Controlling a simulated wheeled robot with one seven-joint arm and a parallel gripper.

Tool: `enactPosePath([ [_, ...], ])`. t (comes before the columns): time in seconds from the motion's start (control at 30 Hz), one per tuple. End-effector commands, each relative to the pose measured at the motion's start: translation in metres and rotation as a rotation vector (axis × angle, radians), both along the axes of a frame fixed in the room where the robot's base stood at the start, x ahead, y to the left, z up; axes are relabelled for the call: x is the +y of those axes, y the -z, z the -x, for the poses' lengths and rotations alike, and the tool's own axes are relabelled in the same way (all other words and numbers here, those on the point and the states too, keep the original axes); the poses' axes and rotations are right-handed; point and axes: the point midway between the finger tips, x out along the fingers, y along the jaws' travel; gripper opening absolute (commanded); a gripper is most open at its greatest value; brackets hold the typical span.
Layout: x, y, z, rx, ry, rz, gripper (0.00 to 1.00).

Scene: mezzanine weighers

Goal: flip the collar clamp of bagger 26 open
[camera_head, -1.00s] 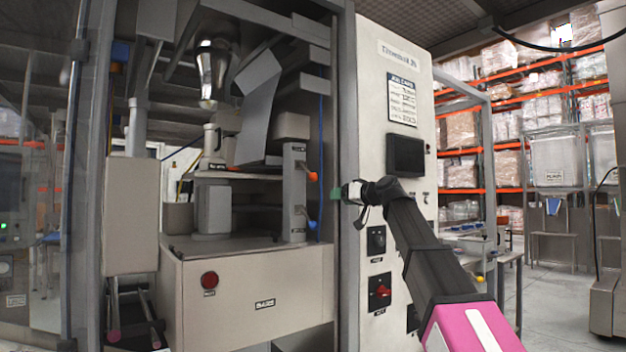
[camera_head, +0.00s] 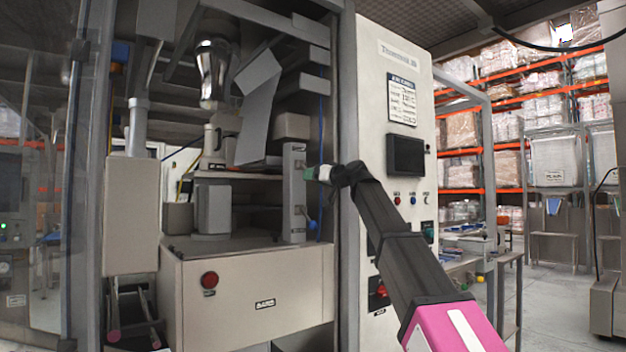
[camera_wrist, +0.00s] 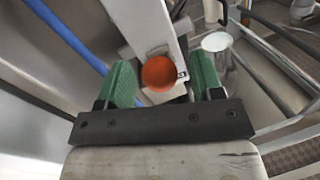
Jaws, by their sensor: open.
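An orange ball knob (camera_wrist: 158,73) sits on an upright grey bracket (camera_wrist: 145,20) in the wrist view. My gripper (camera_wrist: 165,77) is open, with one green finger on either side of the knob and apparent gaps beside it. In the head view my gripper (camera_head: 311,174) is at the right side of the same bracket (camera_head: 293,190) and hides the knob. A lower lever with a blue knob (camera_head: 312,225) sticks out below. I cannot tell the clamp's full shape, and the machine's number is not readable.
The control cabinet (camera_head: 408,60) stands close beside my arm on the right. A blue vertical line (camera_head: 321,130) runs behind the bracket. A steel funnel (camera_head: 212,75) hangs above the beige machine box (camera_head: 240,300). A clear guard panel (camera_head: 40,120) is at the left.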

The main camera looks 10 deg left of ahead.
Motion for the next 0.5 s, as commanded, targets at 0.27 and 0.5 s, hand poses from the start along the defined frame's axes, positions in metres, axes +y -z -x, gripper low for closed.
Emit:
enactPosePath([
  [0.27, 0.0088, 0.0001, -0.0051, 0.0, 0.001, -0.001, 0.6],
  [0.5, 0.0086, 0.0002, -0.005, 0.0, 0.001, 0.0, 0.38],
])
